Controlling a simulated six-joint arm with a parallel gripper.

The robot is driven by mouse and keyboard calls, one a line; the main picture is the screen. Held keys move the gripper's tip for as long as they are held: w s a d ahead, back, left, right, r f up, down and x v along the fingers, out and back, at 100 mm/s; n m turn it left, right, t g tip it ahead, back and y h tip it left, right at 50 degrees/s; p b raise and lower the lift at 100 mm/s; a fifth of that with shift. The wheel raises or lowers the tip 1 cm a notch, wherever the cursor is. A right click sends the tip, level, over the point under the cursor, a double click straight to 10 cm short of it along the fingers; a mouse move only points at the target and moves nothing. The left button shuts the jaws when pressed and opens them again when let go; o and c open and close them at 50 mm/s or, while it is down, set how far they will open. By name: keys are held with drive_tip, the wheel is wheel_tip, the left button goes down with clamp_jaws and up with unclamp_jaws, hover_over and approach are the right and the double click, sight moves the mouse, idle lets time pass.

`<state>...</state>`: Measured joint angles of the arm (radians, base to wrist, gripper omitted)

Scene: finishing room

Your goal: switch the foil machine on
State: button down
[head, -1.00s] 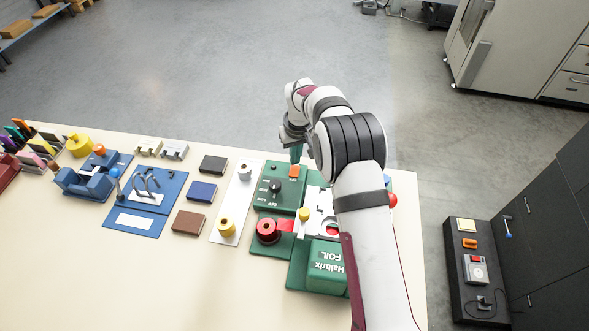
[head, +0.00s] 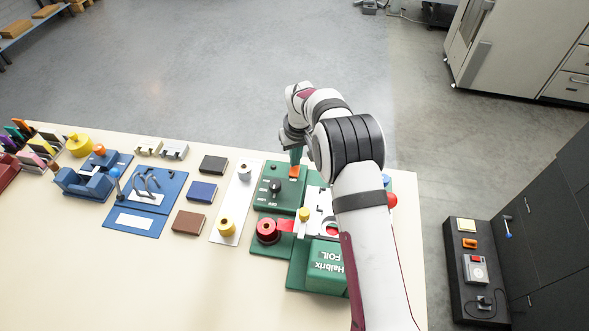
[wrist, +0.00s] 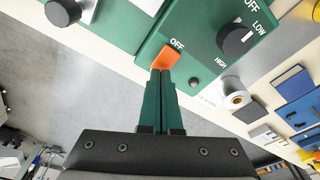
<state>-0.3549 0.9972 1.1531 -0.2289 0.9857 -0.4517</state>
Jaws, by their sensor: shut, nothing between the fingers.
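The green foil machine (head: 327,281), marked "Halbrix FOIL", stands near the table's right end, partly hidden by my arm. Its control panel (head: 272,201) has an orange rocker switch (head: 294,171) at the far right corner and a black dial (head: 275,187). In the wrist view the orange switch (wrist: 175,54) has "OFF" printed at its far end, and the dial (wrist: 236,40) shows beside it. My gripper (head: 296,160) is shut and empty, pointing down. Its teal fingertips (wrist: 162,74) are at the switch's end away from "OFF". I cannot tell whether the switch is pressed in.
A white strip (head: 236,200) with foil rolls lies left of the machine, beside several dark blocks (head: 201,191). A blue tool station (head: 148,205) is further left. A red knob (head: 391,200) shows right of my arm. The table's far edge is close behind the panel.

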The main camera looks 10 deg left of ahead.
drive_tip(key=shift+f, duration=0.5)
drive_tip(key=shift+r, duration=3.5)
drive_tip(key=s+d+r+m+g, duration=0.1)
drive_tip(key=s+d+r+m, duration=0.2)
drive_tip(key=s+d+r, duration=0.5)
drive_tip(key=s+d+r+m, duration=0.3)
drive_tip(key=s+d+r, duration=0.15)
drive_tip(key=s, duration=0.45)
drive_tip(key=s+d+m, duration=0.2)
drive_tip(key=s, duration=0.9)
drive_tip(key=s+d+f+m+y, duration=0.1)
drive_tip(key=s+m, duration=0.2)
drive_tip(key=s, duration=0.7)
drive_tip(key=shift+s+d+f+m+g, duration=0.2)
drive_tip(key=shift+s+d+m+g, duration=0.1)
drive_tip(key=shift+s+d+g, duration=0.1)
